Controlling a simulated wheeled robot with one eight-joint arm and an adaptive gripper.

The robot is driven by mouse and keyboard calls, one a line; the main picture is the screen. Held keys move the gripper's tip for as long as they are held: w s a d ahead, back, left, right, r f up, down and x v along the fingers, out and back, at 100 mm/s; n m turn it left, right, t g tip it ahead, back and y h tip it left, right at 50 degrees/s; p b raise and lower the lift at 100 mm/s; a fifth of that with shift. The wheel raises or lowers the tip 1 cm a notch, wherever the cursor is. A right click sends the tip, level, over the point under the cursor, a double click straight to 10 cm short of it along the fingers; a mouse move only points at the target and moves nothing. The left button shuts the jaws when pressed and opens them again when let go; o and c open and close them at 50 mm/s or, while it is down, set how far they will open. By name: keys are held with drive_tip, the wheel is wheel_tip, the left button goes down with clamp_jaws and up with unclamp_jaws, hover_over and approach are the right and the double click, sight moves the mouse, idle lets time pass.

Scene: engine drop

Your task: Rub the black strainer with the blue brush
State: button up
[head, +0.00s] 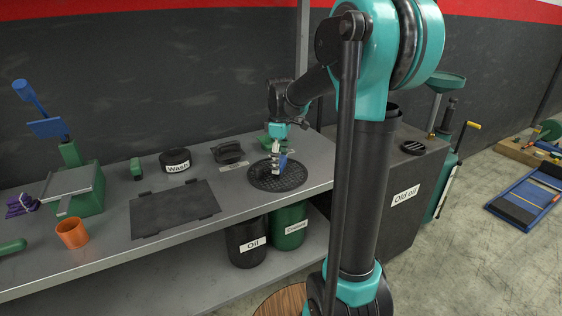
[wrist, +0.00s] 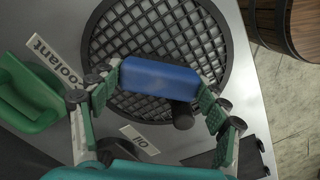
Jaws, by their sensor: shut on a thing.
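The black strainer (head: 291,180) is a round grid set at the right end of the grey bench, and it fills the upper middle of the wrist view (wrist: 108,50). My gripper (head: 276,162) is over the strainer and shut on the blue brush (wrist: 160,77). In the wrist view the brush's blue block sits between the two green-padded fingers, with a dark round part below it. The brush also shows small in the head view (head: 283,161). Whether the brush touches the strainer I cannot tell. My gripper hides part of the strainer.
On the bench are a black plate (head: 174,208), a Wash tin (head: 174,161), an orange cup (head: 72,233) and a green stand (head: 84,195). An Old oil cabinet (head: 412,185) stands to the right.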

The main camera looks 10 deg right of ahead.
drive_tip(key=shift+w, duration=0.15)
drive_tip(key=shift+w+a, duration=0.25)
drive_tip(key=shift+w, duration=0.4)
drive_tip(key=shift+d, duration=0.1)
idle(0.3)
drive_tip(key=shift+w+d, duration=0.3)
drive_tip(key=shift+d, duration=0.65)
drive_tip(key=shift+w+d, duration=0.35)
drive_tip(key=shift+d, duration=0.55)
drive_tip(key=shift+w+d, duration=0.3)
drive_tip(key=shift+d, duration=0.65)
drive_tip(key=shift+a, duration=0.1)
drive_tip(key=shift+s+a, duration=0.35)
drive_tip(key=shift+a, duration=0.6)
drive_tip(key=shift+s+a, duration=0.3)
drive_tip(key=shift+a, duration=0.6)
drive_tip(key=shift+s+a, duration=0.35)
drive_tip(key=shift+a, duration=0.6)
